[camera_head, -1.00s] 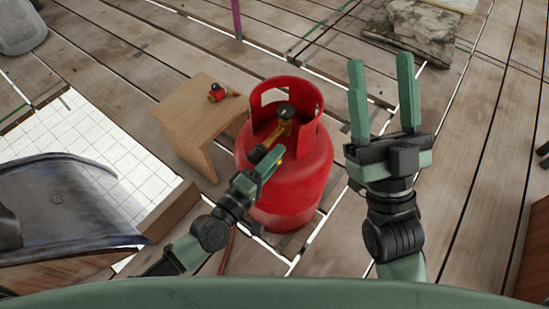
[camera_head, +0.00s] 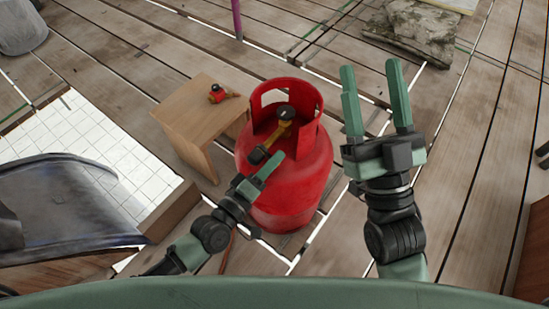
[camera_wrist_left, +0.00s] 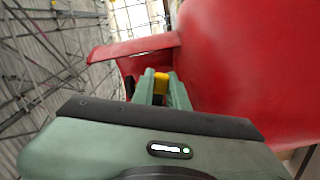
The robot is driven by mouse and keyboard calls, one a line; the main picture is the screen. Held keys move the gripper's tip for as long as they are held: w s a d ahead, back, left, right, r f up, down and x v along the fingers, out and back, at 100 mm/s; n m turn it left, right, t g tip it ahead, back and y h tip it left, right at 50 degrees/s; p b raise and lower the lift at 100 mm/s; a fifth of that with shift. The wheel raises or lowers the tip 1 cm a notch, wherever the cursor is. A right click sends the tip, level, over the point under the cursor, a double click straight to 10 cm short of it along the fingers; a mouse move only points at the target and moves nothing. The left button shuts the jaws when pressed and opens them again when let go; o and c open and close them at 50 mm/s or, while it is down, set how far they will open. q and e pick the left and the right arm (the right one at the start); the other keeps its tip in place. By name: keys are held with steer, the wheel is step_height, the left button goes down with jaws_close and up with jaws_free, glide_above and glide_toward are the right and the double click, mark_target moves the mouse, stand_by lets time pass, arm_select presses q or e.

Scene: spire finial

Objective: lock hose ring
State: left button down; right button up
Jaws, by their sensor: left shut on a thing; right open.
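A red gas cylinder (camera_head: 289,180) stands upright on the planks. Inside its collar is a brass valve (camera_head: 280,130) with a black knob (camera_head: 286,112). A dark fitting (camera_head: 258,154) sits at the valve's lower left end. My left gripper (camera_head: 272,164) is at this end, in front of the collar opening. In the left wrist view its fingers (camera_wrist_left: 161,90) are shut on a yellow piece (camera_wrist_left: 161,80), which looks like the hose ring; the fingers hide most of it. My right gripper (camera_head: 370,85) is open and empty, raised to the right of the cylinder.
A small wooden table (camera_head: 195,115) stands left of the cylinder with a red and black part (camera_head: 219,94) on it. A dark chair (camera_head: 65,205) is at the left. A stone block (camera_head: 415,30) lies at the back right. Planks (camera_head: 470,180) at the right are clear.

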arm_select(q)
steer(key=m, duration=0.1)
steer(key=f+m, duration=0.1)
steer(key=m, duration=0.1)
steer(key=shift+w+a+p, duration=0.15)
steer(key=shift+a+p, duration=0.05)
steer(key=shift+p, duration=0.2)
steer(key=shift+w+a+f+m, duration=0.1)
steer(key=shift+f+m, duration=0.1)
steer(key=shift+m, duration=0.35)
steer(key=shift+a+f+m, duration=0.1)
steer(key=shift+f+m, duration=0.05)
steer(key=shift+m, duration=0.4)
arm_select(e)
steer(key=w+f+g+h, duration=0.1)
steer(key=w+f+g, duration=0.2)
steer(key=f+g, duration=0.1)
steer(key=shift+w+f+h, duration=0.15)
steer(key=shift+f+h, duration=0.15)
steer(key=shift+f, duration=0.55)
arm_select(q)
steer(key=c, duration=1.4)
jaws_free()
steer(key=shift+a+f, duration=0.1)
steer(key=shift+a, duration=0.05)
